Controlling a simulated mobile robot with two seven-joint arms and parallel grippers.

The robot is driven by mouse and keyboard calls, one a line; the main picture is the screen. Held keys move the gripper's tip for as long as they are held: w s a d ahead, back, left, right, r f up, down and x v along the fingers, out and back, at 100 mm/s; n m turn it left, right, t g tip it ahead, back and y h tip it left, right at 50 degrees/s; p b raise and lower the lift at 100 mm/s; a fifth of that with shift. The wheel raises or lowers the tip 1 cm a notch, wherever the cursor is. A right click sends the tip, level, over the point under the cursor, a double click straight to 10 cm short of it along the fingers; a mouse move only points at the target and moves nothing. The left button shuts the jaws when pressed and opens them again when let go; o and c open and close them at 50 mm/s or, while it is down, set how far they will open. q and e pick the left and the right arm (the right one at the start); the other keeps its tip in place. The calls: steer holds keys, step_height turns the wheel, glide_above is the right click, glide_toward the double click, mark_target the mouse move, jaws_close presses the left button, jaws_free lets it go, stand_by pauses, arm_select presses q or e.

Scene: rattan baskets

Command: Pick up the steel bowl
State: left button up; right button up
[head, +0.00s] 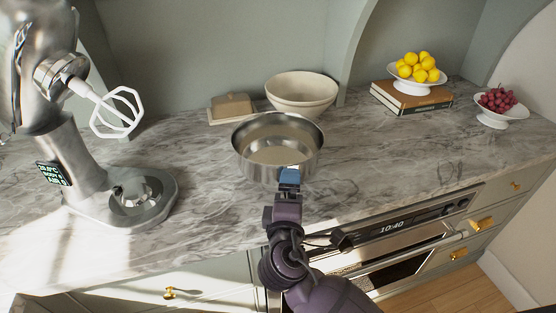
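The steel bowl (249,165) is a round, shiny, open bowl near the middle of the head view, over the marble counter. It looks upright and empty. Whether its base rests on the counter is not clear. My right gripper (290,176), with blue fingertips, comes up from below and is at the bowl's near rim, overlapping the near wall. The rim and the fingers hide how the fingertips sit, so I cannot tell whether they are closed on it. My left gripper is out of view.
A cream bowl (302,91) and a covered butter dish (232,107) stand close behind. A stand mixer (70,170) is at left. Lemons (418,67) on books (411,98) and a grape dish (500,115) are at right. The oven (410,237) is below the counter edge.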

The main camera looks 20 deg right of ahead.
steer(key=c, duration=0.7)
steer(key=shift+c, duration=0.8)
steer(key=shift+r, duration=0.15)
